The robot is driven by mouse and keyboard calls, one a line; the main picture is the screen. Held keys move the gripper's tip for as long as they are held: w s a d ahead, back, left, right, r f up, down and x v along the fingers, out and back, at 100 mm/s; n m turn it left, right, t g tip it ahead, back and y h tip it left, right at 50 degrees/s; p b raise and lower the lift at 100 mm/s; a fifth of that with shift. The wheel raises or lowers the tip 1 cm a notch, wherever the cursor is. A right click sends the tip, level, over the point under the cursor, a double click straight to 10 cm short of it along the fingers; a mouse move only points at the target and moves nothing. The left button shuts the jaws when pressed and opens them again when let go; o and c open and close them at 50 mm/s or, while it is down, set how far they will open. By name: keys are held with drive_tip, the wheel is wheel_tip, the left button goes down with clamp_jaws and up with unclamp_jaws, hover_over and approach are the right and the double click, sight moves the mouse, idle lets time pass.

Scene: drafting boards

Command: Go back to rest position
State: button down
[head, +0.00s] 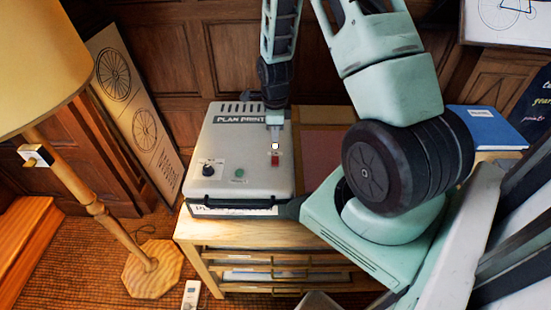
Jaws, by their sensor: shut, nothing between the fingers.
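My gripper (275,136) points down over the right part of the grey plan printer (225,150). Its narrow fingers are together with nothing held. Their tips show just above a small red switch (275,160) on the printer's top; I cannot tell if they touch it. A small white piece sits between tips and switch, and I cannot tell which it belongs to. The printer also has a black knob (208,171) and a green button (239,173). My mint arm links fill the right and top of the view and hide part of the cabinet.
The printer stands on a wooden drawer cabinet (200,232). A floor lamp (92,206) is at left, beside a leaning wheel drawing (137,108). A blue book (487,127) lies at right. Wood panelling (165,50) is close behind. A white box (191,294) is on the carpet.

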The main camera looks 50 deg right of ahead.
idle(0.4)
drive_tip(key=s+a+r+n+y+b, duration=0.1)
drive_tip(key=a+r+n+b, duration=0.25)
drive_tip(key=a+n, duration=0.6)
drive_tip(key=s+a+r+n+b, duration=0.15)
drive_tip(key=a+r+n, duration=0.4)
drive_tip(key=a, duration=0.75)
drive_tip(key=s+a+r+n+b, duration=0.1)
drive_tip(key=s+a+n+b, duration=0.1)
drive_tip(key=s+a+n, duration=0.4)
drive_tip(key=s+a+r+n+b, duration=0.1)
drive_tip(key=s+a+n+b, duration=0.2)
drive_tip(key=s+a+n, duration=0.3)
drive_tip(key=s+n, duration=0.5)
drive_tip(key=n, duration=0.3)
